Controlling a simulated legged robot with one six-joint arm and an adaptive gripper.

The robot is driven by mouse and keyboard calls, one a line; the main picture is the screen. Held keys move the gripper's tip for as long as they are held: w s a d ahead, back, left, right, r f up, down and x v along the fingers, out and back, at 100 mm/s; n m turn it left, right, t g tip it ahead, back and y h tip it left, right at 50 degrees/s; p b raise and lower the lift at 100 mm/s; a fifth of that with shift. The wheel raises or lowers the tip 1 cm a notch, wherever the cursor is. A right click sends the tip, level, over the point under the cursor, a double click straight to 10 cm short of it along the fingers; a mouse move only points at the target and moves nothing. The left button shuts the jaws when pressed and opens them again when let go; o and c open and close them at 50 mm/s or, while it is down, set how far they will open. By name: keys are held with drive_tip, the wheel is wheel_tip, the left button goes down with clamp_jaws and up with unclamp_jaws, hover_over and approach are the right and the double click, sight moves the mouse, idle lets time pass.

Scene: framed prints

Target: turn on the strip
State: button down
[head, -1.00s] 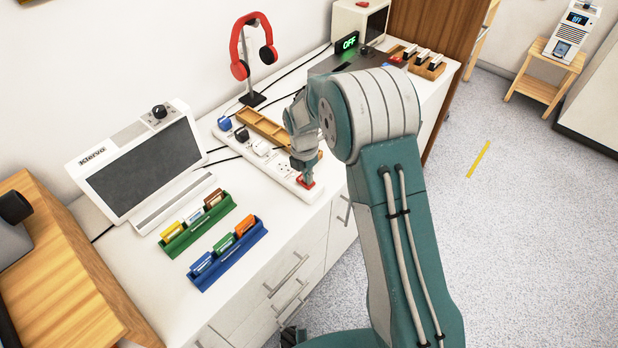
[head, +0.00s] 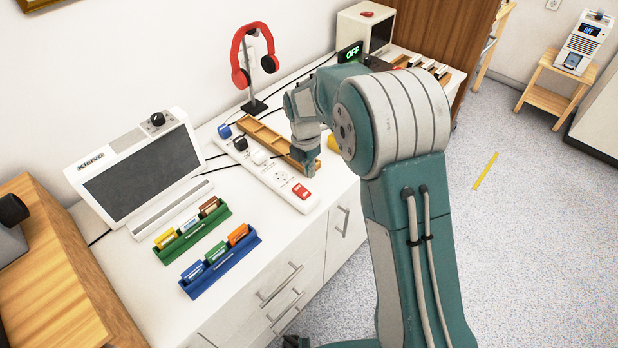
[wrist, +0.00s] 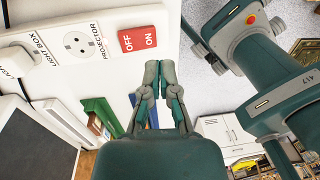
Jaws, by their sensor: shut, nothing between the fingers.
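The white power strip (head: 262,170) lies on the white counter, with plugs in its far sockets. Its red rocker switch (head: 302,191) is at the near end. In the wrist view the strip (wrist: 60,20) has sockets labelled LIGHT BOX and PROJECTOR, and the red switch (wrist: 137,39) reads OFF and ON. I cannot tell which side is pressed. My gripper (head: 309,172) is shut and empty, raised clear of the switch. In the wrist view the gripper fingertips (wrist: 160,66) appear just below the switch.
A small display (head: 351,52) reads OFF in green. A wooden tray (head: 262,136) lies behind the strip. Red headphones on a stand (head: 254,62), a screen device (head: 140,168), and green (head: 192,236) and blue (head: 220,265) card racks stand on the counter. Bare counter lies between racks and strip.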

drive_tip(key=s+d+r+m+t, duration=0.1)
drive_tip(key=s+d+r+m, duration=0.15)
drive_tip(key=r, duration=0.55)
drive_tip(key=s+d+r+m+t, duration=0.1)
drive_tip(key=s+d+r+m, duration=0.1)
drive_tip(key=s+r+m, duration=0.35)
drive_tip(key=s+d+r+m+t, duration=0.2)
drive_tip(key=s+d+r+m, duration=0.1)
drive_tip(key=s+m, duration=0.6)
drive_tip(key=s+d+r+m+t, duration=0.2)
drive_tip(key=s+d+r+m, duration=0.1)
drive_tip(key=s+m, duration=0.7)
drive_tip(key=shift+s+d+r+t+y, duration=0.3)
drive_tip(key=shift+s+d+y, duration=0.1)
drive_tip(key=shift+s+d, duration=0.15)
